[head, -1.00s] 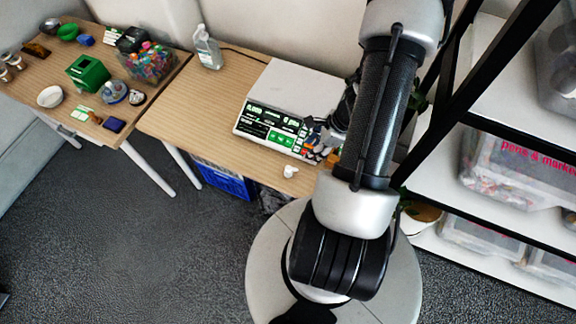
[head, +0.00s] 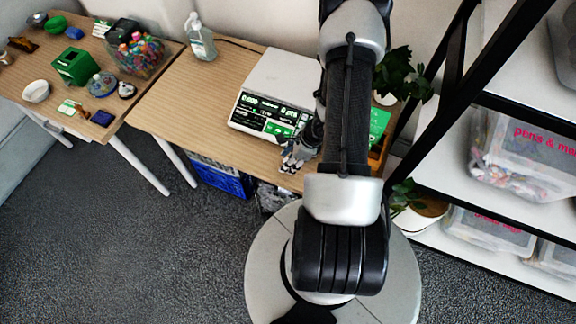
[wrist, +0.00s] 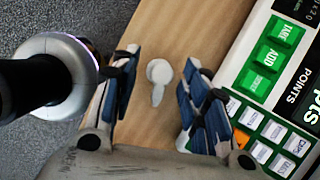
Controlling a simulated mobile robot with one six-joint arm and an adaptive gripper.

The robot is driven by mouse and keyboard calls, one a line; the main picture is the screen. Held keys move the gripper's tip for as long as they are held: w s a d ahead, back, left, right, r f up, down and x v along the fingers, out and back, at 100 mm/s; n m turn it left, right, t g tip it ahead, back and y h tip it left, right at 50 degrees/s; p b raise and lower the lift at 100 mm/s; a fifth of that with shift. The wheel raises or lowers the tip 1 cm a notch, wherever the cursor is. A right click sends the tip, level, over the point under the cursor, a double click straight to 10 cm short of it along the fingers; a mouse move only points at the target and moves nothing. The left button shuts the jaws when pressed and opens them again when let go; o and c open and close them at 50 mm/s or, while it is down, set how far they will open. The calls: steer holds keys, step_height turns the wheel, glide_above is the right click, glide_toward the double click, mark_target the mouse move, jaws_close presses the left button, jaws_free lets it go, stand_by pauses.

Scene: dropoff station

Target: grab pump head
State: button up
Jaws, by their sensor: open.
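The white pump head (wrist: 158,74) lies on the wooden table (wrist: 176,28), near its front edge. In the wrist view it is between the two blue-padded fingers of my gripper (wrist: 160,63), with a gap on each side. The fingers are open and touch nothing that I can see. In the head view my gripper (head: 291,155) is at the table's front edge beside the scale, and it hides the pump head.
The scale (head: 284,85) with green keys stands close to my gripper's right finger in the wrist view. A clear bottle (head: 201,42) stands at the back of the table. A plant (head: 402,78) and shelves (head: 515,95) stand to the right.

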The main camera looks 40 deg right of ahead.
steer(key=shift+w+a+f, duration=0.1)
steer(key=shift+w+f, duration=0.1)
steer(key=shift+f, duration=0.45)
steer(key=shift+c, duration=0.4)
steer(key=c, duration=0.5)
steer(key=shift+c, duration=0.2)
